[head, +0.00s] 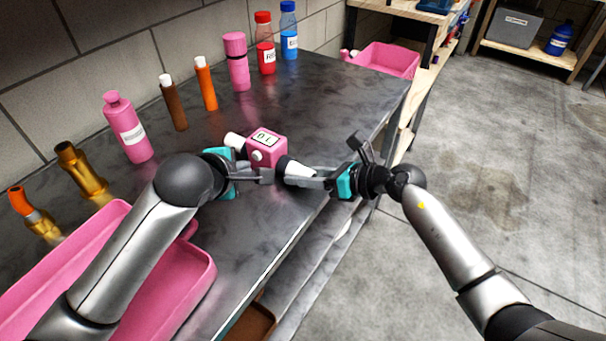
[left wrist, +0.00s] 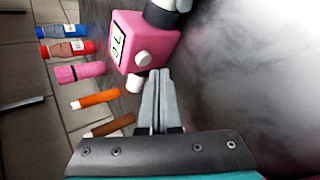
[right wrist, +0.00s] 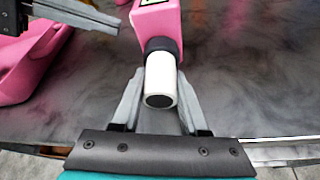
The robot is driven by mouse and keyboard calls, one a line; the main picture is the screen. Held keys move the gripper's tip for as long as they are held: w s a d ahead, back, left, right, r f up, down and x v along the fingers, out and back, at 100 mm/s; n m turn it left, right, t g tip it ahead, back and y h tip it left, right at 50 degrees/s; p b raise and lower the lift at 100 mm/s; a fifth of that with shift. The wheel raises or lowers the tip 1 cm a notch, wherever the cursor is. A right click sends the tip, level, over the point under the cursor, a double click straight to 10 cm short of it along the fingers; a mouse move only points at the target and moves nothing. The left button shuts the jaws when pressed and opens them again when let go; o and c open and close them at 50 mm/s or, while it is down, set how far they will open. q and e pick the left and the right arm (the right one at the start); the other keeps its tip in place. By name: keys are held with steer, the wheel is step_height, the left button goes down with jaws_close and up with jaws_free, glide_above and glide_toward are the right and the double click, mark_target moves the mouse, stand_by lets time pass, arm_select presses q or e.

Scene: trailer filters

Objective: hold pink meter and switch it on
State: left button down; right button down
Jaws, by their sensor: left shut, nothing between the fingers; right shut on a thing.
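The pink meter (head: 280,151) is a pink box with a light display, a round white knob on its side and white ends. It also shows in the left wrist view (left wrist: 155,42) and the right wrist view (right wrist: 152,28). My right gripper (head: 293,181) is shut on the meter's near white end (right wrist: 160,75), holding the meter above the table. My left gripper (head: 268,177) is shut and empty. Its fingertips (left wrist: 160,72) are just below the white knob (left wrist: 142,58); I cannot tell whether they touch the meter. The display marks are too small to read surely.
The dark table (head: 225,245) has several bottles and tubes along the wall, including a pink bottle (head: 128,128) and an orange tube (head: 206,85). A pink tray (head: 200,262) lies under my left arm. A pink bin (head: 388,60) stands at the far end.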

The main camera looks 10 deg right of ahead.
arm_select(q)
steer(key=shift+s+a, duration=1.85)
steer(key=shift+s, duration=0.2)
arm_select(e)
steer(key=shift+c, duration=1.8)
jaws_free()
